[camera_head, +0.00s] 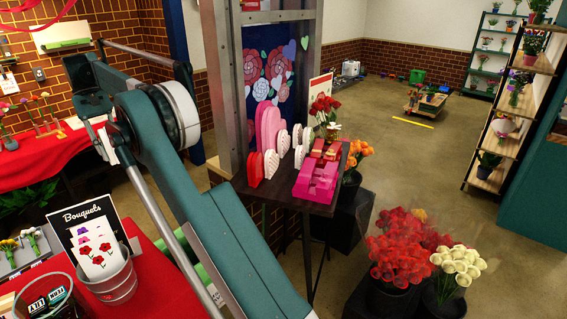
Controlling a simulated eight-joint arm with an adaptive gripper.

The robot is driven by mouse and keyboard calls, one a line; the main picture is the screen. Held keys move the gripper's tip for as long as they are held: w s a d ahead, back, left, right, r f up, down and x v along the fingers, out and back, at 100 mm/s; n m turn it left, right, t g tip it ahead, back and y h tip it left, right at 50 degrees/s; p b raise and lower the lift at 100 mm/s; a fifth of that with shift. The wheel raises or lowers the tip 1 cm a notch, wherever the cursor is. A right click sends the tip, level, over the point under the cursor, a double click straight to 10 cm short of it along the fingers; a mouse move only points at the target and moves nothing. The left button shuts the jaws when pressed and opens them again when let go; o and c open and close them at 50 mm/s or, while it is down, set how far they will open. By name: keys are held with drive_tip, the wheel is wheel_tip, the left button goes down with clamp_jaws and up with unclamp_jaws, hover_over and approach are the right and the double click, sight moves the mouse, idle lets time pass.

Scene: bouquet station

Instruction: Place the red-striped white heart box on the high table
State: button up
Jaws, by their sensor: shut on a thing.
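The high table (275,196) is a dark stand near the middle, in front of a metal frame with a floral panel. Several small white heart boxes (271,164) with reddish marks stand upright on it; I cannot tell whether any is the red-striped one. A red heart box (255,170) and larger pink heart boxes (269,128) stand beside them. My arm runs from the upper left down past the bottom edge. My gripper and anything it holds are out of view.
Pink and red boxes (317,178) fill the table's right side. Buckets of red flowers (397,260) and white flowers (458,265) stand at lower right. A red-covered table with a metal bucket (113,281) is at lower left. Open floor lies beyond.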

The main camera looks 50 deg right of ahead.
drive_tip(key=s+d+m+y+p, duration=0.15)
drive_tip(key=s+d, duration=0.35)
drive_tip(key=d, duration=0.5)
drive_tip(key=s+d+m+t+p, duration=0.1)
drive_tip(key=s+d+m+p, duration=0.3)
drive_tip(key=d, duration=0.6)
drive_tip(key=s+d+m+y+b, duration=0.1)
drive_tip(key=s+d, duration=0.4)
drive_tip(key=d, duration=0.5)
drive_tip(key=s+d+m+t+y+p, duration=0.1)
drive_tip(key=s+d+m+p, duration=0.15)
drive_tip(key=s+d, duration=0.75)
drive_tip(key=s+d+m+t+p, duration=0.15)
drive_tip(key=s+d+m, duration=0.25)
drive_tip(key=s+d, duration=0.55)
drive_tip(key=s+a+f, duration=0.2)
drive_tip(key=s+f, duration=0.1)
drive_tip(key=f, duration=0.8)
drive_tip(key=shift+g, duration=0.35)
drive_tip(key=shift+f, duration=0.1)
drive_tip(key=shift+f, duration=3.1)
